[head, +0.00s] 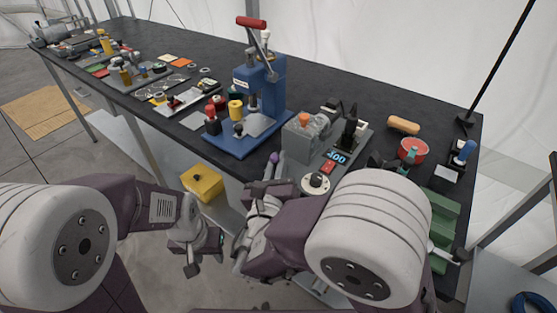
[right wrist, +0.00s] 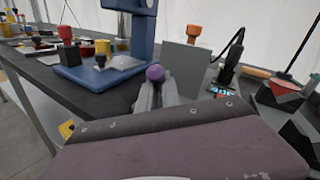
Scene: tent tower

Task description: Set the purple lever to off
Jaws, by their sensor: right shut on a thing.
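The purple lever shows as a round purple knob (head: 274,158) at the front edge of the workbench, left of a grey box (head: 298,140) that it seems to belong to. In the right wrist view the knob (right wrist: 155,73) sticks up just beyond the fingers, in front of the grey box (right wrist: 181,68). My right gripper (head: 277,172) is shut on the lever just below the knob; its fingers also show in the right wrist view (right wrist: 155,94). The lever's shaft and any off marking are hidden. My left gripper (head: 202,258) hangs low before the bench, apart from everything; its jaw opening is unclear.
A blue press (head: 262,95) with a red handle stands left of the grey box. A yellow box (head: 202,182) lies below the black bench top (head: 385,100). A green block (head: 443,215) is at right.

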